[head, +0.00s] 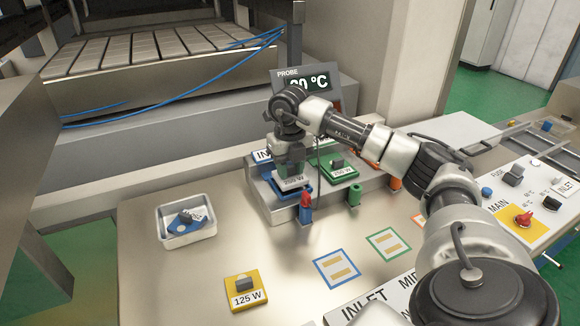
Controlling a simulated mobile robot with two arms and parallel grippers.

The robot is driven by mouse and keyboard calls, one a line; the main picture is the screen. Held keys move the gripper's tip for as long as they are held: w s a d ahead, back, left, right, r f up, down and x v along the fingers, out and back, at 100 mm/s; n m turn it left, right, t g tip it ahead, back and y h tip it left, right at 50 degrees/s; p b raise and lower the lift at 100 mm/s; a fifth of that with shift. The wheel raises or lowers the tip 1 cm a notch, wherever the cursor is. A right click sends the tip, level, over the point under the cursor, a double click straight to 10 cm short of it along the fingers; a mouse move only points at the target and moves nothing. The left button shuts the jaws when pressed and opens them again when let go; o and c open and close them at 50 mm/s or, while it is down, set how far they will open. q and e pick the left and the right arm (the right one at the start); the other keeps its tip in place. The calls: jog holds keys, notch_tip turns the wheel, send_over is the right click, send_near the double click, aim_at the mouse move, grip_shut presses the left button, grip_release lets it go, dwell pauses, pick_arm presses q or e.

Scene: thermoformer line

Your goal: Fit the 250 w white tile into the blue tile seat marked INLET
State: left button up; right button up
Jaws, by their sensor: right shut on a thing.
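My right gripper (290,165) is shut on the white 250 W tile (292,184), holding it by its top, label facing out. The tile is over the blue tile seat (267,188) at the left end of the stepped stand. The seat's INLET sign (262,155) shows partly behind the gripper. The tile hides much of the seat, and I cannot tell whether it rests in it or hovers just above. My left gripper is not in view.
A green seat (346,174) with a tile stands just right. A yellow 125 W tile (245,291) lies front left, near a metal bin (190,236) with blue pieces. The table between is clear.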

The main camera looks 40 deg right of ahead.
aim_at(290, 167)
jog(key=shift+f+b, duration=0.55)
jog(key=shift+f, duration=0.45)
jog(key=o, duration=1)
notch_tip(290, 167, up, 10)
jog(key=shift+f+b, duration=0.25)
jog(key=shift+b, duration=0.15)
jog(key=shift+r, duration=0.7)
